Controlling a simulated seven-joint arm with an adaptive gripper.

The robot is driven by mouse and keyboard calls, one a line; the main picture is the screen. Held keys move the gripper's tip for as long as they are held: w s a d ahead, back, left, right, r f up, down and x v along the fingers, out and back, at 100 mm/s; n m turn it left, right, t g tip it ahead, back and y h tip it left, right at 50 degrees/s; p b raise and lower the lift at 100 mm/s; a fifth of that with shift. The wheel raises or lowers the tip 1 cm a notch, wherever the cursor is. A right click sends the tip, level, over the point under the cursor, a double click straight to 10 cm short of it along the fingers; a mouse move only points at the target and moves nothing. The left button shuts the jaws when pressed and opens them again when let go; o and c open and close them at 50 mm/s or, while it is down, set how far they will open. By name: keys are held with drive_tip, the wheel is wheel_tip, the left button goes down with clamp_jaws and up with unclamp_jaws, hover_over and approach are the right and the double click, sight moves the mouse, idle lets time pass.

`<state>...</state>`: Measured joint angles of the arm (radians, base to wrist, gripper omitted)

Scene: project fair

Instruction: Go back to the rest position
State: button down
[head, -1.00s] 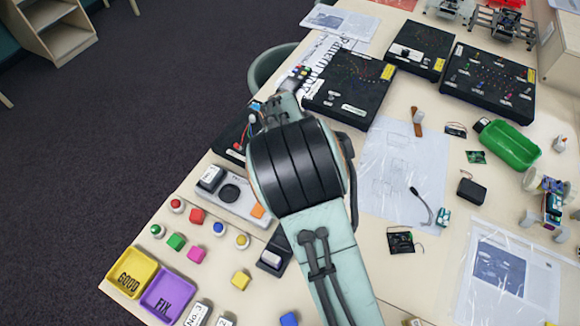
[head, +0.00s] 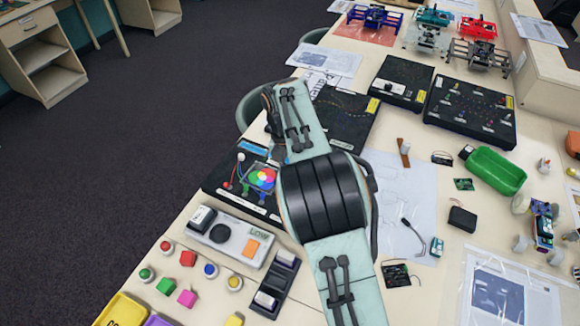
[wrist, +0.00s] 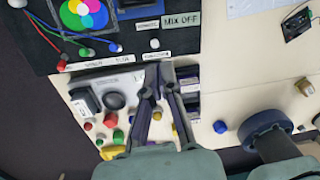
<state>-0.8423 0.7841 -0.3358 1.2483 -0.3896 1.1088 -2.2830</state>
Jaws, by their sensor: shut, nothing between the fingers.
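My gripper (wrist: 158,72) shows in the wrist view with its two dark fingers close together at the tips and nothing held. In that view it hangs over the grey panel (wrist: 120,84), just below the black board with the colour wheel (wrist: 84,12). How high it is above the table I cannot tell. In the head view my arm crosses the middle of the picture over the table, and its links hide the gripper's fingers.
Loose coloured blocks and buttons, among them a pink block (head: 187,298), lie at the table's left side, beside a yellow tray (head: 122,312). Black boards (head: 470,107) and a green bin (head: 496,171) stand on the right.

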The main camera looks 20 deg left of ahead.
drive_tip(key=w+d+r+m+t+y, duration=0.1)
drive_tip(key=w+d+r, duration=0.1)
drive_tip(key=d+r, duration=0.25)
drive_tip(key=w+d+r+m+y, duration=0.1)
drive_tip(key=w+d+r+m, duration=0.1)
drive_tip(key=w+d+r, duration=0.3)
drive_tip(key=s+d+r+m+t, duration=0.1)
drive_tip(key=s+d+r+m, duration=0.7)
drive_tip(key=s+d, duration=0.4)
drive_tip(key=s+d+f+m+g, duration=0.1)
drive_tip(key=s+d+f+m, duration=0.1)
drive_tip(key=s+m, duration=0.4)
drive_tip(key=s+d+f+m, duration=0.2)
drive_tip(key=s+f+m, duration=0.2)
drive_tip(key=s+m, duration=0.3)
drive_tip(key=s+d+f+m+g, duration=0.1)
drive_tip(key=s+d+f+m, duration=0.1)
drive_tip(key=s+m, duration=0.4)
drive_tip(key=f+m, duration=0.1)
drive_tip(key=m, duration=0.4)
drive_tip(key=shift+s+d+f+m+g+h, duration=0.15)
drive_tip(key=shift+s+f+m+g+h, duration=0.15)
drive_tip(key=shift+s+f+m, duration=0.1)
